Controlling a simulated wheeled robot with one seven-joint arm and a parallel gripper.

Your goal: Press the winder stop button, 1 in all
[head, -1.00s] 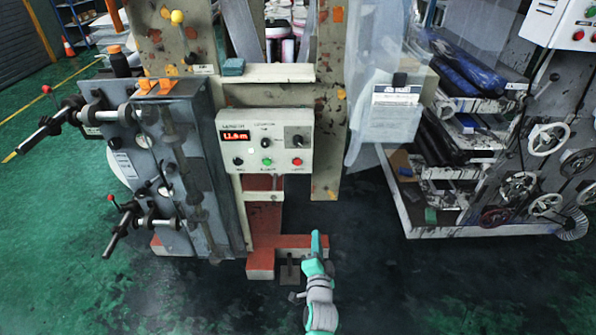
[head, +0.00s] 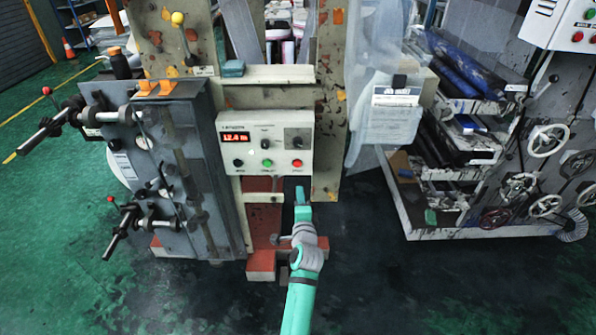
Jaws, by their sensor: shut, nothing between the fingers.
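The winder's control panel (head: 265,142) is a pale box on the machine front with a red lit display (head: 236,138). Along its lower row are a dark button (head: 238,162), a green button (head: 267,163) and a red button (head: 297,163). Their labels are too small to read, so I cannot tell for certain which is the stop button. My gripper (head: 300,190) is shut and empty, pointing up just below the panel, under the red button and apart from it. My teal and grey arm reaches up from the bottom.
A grey cabinet with protruding rollers (head: 165,175) stands left of the panel. A clear plastic sheet (head: 375,90) hangs right of it. A rack with handwheels (head: 545,140) stands at right.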

